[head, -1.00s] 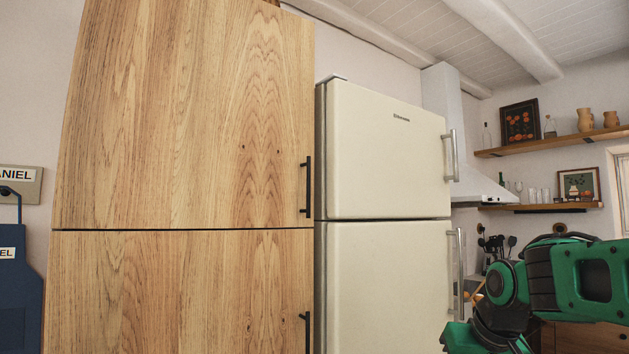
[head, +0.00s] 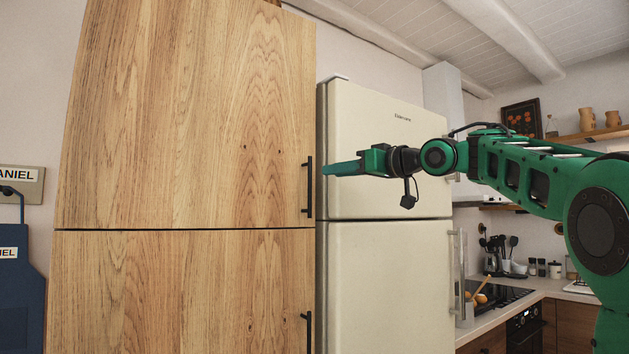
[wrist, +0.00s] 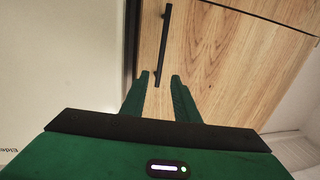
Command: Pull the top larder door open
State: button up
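The top larder door (head: 185,110) is a tall wood-grain panel, shut flush above the lower door. Its black vertical bar handle (head: 308,187) is at the right edge; it also shows in the wrist view (wrist: 165,40). My gripper (head: 328,169) is just right of the handle in the head view, pointing left. In the wrist view my two green fingers (wrist: 160,78) are spread apart, with the handle's near end lined up between their tips. The fingers look empty; I cannot tell the exact distance to the handle.
The lower larder door (head: 180,290) has its own black handle (head: 307,332). A cream fridge (head: 385,150) stands directly right of the larder, behind my arm. A counter with a hob (head: 500,293) is at the right. A blue apron (head: 20,290) hangs at the left.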

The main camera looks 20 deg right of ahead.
jog(key=x, duration=0.7)
jog(key=shift+w, duration=0.35)
jog(key=shift+a+f, duration=0.1)
jog(key=shift+a, duration=0.05)
grip_shut()
